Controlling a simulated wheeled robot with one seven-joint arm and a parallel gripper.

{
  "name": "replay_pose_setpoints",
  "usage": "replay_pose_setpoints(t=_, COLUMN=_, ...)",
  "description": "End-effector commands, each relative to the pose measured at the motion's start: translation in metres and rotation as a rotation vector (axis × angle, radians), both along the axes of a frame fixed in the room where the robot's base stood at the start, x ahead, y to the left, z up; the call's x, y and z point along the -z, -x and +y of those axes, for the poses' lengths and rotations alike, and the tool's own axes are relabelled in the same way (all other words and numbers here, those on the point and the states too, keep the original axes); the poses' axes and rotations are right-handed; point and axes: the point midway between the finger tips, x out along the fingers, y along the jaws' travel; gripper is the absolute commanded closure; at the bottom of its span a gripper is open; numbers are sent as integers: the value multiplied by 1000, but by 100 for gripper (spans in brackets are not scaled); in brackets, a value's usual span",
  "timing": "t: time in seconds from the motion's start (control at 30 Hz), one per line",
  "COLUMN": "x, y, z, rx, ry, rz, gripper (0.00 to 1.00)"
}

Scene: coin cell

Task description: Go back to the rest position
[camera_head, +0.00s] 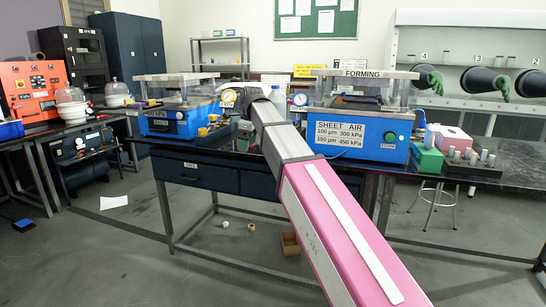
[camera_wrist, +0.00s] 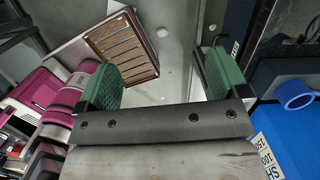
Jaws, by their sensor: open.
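In the wrist view, my gripper (camera_wrist: 162,75) has its two green-padded fingers wide apart, with grey floor showing between them and nothing held. In the head view, my pink and grey arm reaches from the lower right up over the dark workbench (camera_head: 205,160). Its far end is between two blue machines, the left machine (camera_head: 170,125) and the sheet-air machine (camera_head: 345,140) labelled FORMING. The fingers are too small and partly hidden there to make out clearly.
A green box (camera_head: 427,160) and a dark rack with several pegs (camera_head: 470,170) stand right of the sheet-air machine. A red machine (camera_head: 32,90) is at the far left. Glovebox ports (camera_head: 480,80) line the back right. A small brown box (camera_head: 290,243) lies on the floor.

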Motion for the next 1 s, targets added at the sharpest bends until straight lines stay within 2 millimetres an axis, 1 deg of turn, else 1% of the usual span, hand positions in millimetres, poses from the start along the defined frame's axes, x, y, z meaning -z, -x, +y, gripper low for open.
replay_pose_setpoints(t=0.03, x=9, y=1, z=-5, rx=-18, ry=4, rz=-1, gripper=7)
replay_pose_setpoints(t=0.23, x=47, y=1, z=-26, rx=-131, ry=18, rz=-15, gripper=7)
replay_pose_setpoints(t=0.37, x=82, y=3, z=-46, rx=-237, ry=33, rz=-26, gripper=7)
replay_pose_setpoints(t=0.57, x=158, y=15, z=-92, rx=-483, ry=63, rz=-49, gripper=7)
replay_pose_setpoints(t=0.6, x=174, y=19, z=-102, rx=-536, ry=70, rz=-52, gripper=7)
replay_pose_setpoints(t=0.67, x=196, y=25, z=-116, rx=-617, ry=79, rz=-57, gripper=7)
replay_pose_setpoints(t=0.8, x=245, y=43, z=-149, rx=-804, ry=100, rz=-69, gripper=7)
replay_pose_setpoints(t=0.87, x=266, y=52, z=-163, rx=-886, ry=108, rz=-73, gripper=7)
replay_pose_setpoints(t=0.9, x=279, y=59, z=-171, rx=-941, ry=112, rz=-74, gripper=7)
replay_pose_setpoints(t=1.0, x=310, y=76, z=-193, rx=-1078, ry=123, rz=-79, gripper=7)
